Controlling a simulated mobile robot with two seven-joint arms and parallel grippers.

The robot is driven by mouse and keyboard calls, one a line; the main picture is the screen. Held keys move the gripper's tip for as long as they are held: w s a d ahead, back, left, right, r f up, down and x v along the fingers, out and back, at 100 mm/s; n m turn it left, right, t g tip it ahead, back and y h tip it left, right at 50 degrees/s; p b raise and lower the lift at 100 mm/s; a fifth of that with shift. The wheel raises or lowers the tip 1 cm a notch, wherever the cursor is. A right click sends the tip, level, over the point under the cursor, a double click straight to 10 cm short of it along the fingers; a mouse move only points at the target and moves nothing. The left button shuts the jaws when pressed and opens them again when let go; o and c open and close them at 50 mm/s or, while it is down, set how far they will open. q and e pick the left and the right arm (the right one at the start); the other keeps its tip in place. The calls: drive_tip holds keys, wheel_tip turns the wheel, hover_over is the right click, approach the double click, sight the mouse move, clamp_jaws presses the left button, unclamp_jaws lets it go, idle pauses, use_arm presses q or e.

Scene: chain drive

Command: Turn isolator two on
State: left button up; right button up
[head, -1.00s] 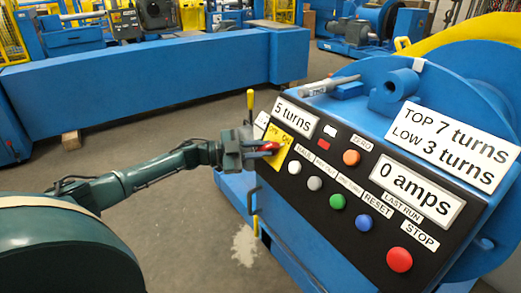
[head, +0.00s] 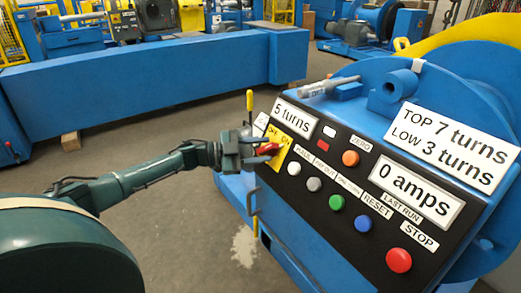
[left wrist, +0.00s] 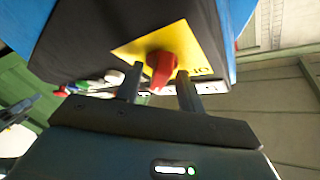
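A red rotary switch handle (head: 268,150) sits on a yellow plate (head: 277,143) marked OFF and ON, at the left end of a black control panel. No number for this isolator is readable. My left gripper (head: 254,149) is at the handle, reaching in from the left. In the left wrist view the two fingers (left wrist: 160,74) are apart, with the red handle (left wrist: 161,67) between their tips. The gripper partly hides the handle in the head view. My right gripper is not in view.
The black panel (head: 318,205) also has several buttons, including a red stop button (head: 398,260), and displays reading 5 turns and 0 amps (head: 417,190). A thin yellow-and-black upright (head: 254,195) stands near my gripper. Open grey floor lies to the left.

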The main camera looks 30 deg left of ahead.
use_arm(q)
drive_tip(key=p+v, duration=0.1)
drive_tip(key=v, duration=1.2)
drive_tip(key=shift+p, duration=0.35)
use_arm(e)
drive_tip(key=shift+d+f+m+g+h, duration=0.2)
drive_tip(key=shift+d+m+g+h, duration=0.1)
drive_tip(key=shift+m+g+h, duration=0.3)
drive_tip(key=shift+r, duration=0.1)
